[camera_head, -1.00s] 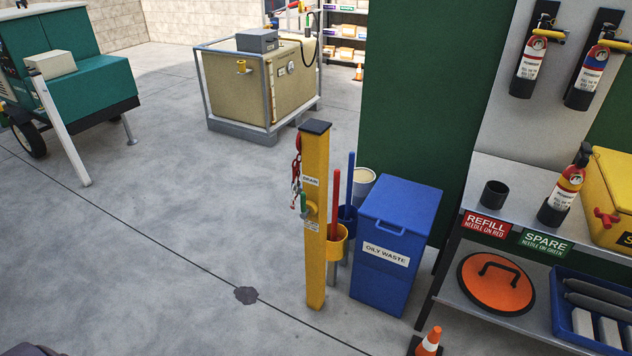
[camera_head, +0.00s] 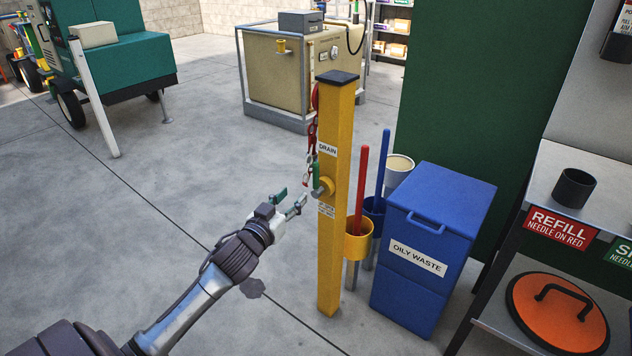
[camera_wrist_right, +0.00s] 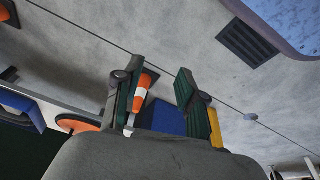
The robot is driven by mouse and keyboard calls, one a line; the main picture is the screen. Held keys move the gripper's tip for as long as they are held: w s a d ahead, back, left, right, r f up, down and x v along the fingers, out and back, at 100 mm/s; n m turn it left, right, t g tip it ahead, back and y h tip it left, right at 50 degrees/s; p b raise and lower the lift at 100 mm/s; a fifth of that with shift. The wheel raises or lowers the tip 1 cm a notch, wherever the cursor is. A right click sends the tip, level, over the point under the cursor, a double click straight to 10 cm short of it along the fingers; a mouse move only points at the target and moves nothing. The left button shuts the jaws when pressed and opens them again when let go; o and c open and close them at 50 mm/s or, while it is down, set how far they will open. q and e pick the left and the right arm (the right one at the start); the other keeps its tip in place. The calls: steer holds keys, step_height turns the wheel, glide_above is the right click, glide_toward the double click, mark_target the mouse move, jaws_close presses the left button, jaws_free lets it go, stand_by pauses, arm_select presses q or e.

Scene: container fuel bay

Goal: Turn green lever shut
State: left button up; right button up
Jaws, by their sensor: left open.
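The green lever (camera_head: 316,174) is a short upright handle on the left side of the yellow post (camera_head: 338,230), just below the DRAIN label. It sits on a yellow valve fitting. A red clip and chain hang beside and above it. My left gripper (camera_head: 292,200) is open, a little left of and below the lever, with its fingers pointing toward the post. It appears apart from the lever and holds nothing. My right gripper (camera_wrist_right: 158,82) shows in the right wrist view, open and empty, with its two fingers spread.
A metal shelf holds an orange lid (camera_head: 556,314). A caged tan tank (camera_head: 285,75) is behind.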

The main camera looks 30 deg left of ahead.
mark_target(314, 172)
arm_select(q)
steer(key=w, duration=0.4)
steer(key=w+a+b, duration=0.1)
steer(key=w, duration=0.4)
steer(key=w+b, duration=0.1)
steer(key=w, duration=0.3)
steer(key=shift+w+a, duration=0.2)
steer(key=shift+a, duration=0.1)
arm_select(e)
step_height(314, 172, up, 8)
steer(key=shift+s+d+f, duration=0.15)
steer(key=shift+s+f, duration=0.1)
steer(key=shift+s, duration=0.2)
arm_select(q)
jaws_close()
